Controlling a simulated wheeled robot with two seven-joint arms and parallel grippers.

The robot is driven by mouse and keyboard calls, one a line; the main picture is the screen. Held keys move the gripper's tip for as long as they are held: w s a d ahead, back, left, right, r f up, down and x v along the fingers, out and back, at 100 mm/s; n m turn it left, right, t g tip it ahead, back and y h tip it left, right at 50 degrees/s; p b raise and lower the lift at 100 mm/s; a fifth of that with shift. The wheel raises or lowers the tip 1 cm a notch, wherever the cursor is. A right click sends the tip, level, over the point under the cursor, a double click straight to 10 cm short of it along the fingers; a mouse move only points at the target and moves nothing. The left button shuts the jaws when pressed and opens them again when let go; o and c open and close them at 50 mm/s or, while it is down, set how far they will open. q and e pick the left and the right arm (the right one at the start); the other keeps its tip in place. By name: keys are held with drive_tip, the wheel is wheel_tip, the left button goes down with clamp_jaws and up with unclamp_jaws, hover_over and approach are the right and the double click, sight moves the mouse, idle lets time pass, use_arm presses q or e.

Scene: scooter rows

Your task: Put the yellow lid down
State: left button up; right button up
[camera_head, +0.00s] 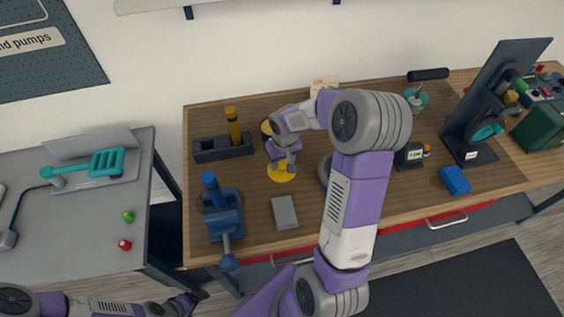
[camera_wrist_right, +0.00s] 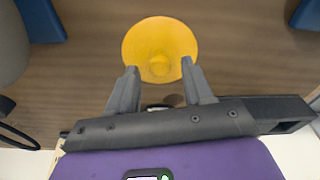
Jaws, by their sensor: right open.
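The yellow lid (camera_head: 281,173) is a round disc with a small knob, lying on the wooden bench top. In the right wrist view the yellow lid (camera_wrist_right: 160,30) is just beyond the fingertips, its knob between them. My right gripper (camera_head: 287,160) is over the lid in the head view, partly hidden by my wrist. In the right wrist view its fingers (camera_wrist_right: 159,70) are apart with a gap on each side of the knob. My left gripper (camera_head: 188,303) is low at the bottom left, off the bench, too small to read.
A grey block (camera_head: 284,212) lies in front of the lid. A blue vise (camera_head: 224,215) and a black holder with a yellow-topped post (camera_head: 222,149) stand to the left. A blue block (camera_head: 455,180) lies at the right. Bare wood surrounds the lid.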

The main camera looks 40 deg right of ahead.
sight(284, 173)
wheel_tip(284, 173, up, 10)
drive_tip(key=s+p, duration=0.1)
drive_tip(key=shift+s+a+r+p, duration=0.15)
drive_tip(key=shift+a+r+p, duration=0.1)
drive_tip(key=shift+p, duration=0.1)
drive_tip(key=shift+f, duration=0.1)
